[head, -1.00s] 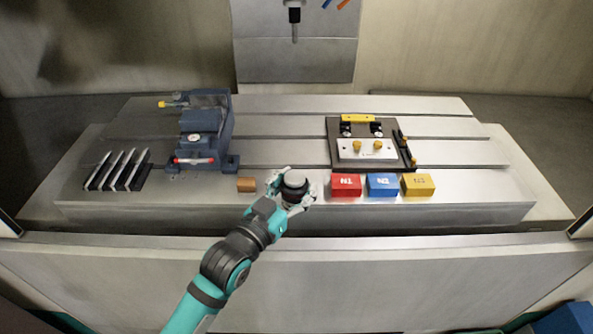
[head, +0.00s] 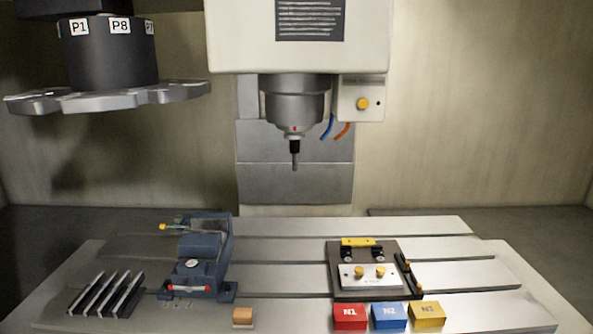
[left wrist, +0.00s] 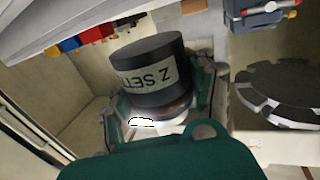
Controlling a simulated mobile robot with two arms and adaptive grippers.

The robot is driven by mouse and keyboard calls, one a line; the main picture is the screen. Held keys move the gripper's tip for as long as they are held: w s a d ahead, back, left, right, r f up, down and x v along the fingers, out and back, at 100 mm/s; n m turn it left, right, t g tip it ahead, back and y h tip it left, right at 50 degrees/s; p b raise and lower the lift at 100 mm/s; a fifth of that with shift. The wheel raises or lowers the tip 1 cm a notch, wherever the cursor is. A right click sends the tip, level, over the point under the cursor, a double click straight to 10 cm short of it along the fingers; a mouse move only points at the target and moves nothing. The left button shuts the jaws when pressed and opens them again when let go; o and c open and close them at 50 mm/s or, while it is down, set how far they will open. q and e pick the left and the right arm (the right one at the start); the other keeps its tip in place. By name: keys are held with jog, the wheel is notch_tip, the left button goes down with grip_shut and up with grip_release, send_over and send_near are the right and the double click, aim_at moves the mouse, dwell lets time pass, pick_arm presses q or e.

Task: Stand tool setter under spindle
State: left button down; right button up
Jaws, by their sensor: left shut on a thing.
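The tool setter (left wrist: 148,65) is a dark cylinder with a pale "Z SETTER"-style label, partly hidden by my fingers. My left gripper (left wrist: 160,98) is shut on it in the left wrist view, with a finger on either side of its lower part. Neither shows in the head view. The spindle (head: 294,103) hangs at the upper middle of the head view, with a thin tool (head: 295,158) pointing down over the back of the slotted table (head: 285,285). My right gripper is in no view.
A blue vise (head: 200,262) stands left on the table, parallel bars (head: 105,294) beside it. A fixture plate (head: 335,270) stands right, behind red (head: 350,317), blue (head: 390,317) and yellow (head: 427,314) blocks. The table between vise and plate is clear. A tool carousel (head: 108,98) hangs upper left.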

pick_arm(q)
jog(key=s+a+f+n+y, duration=0.2)
jog(key=s+a+y, duration=0.3)
jog(key=a, duration=0.5)
jog(key=shift+s+a+f+n+t, duration=0.25)
jog(key=shift+s+n+t, duration=0.2)
jog(key=shift+n, duration=0.25)
jog(key=shift+d, duration=0.1)
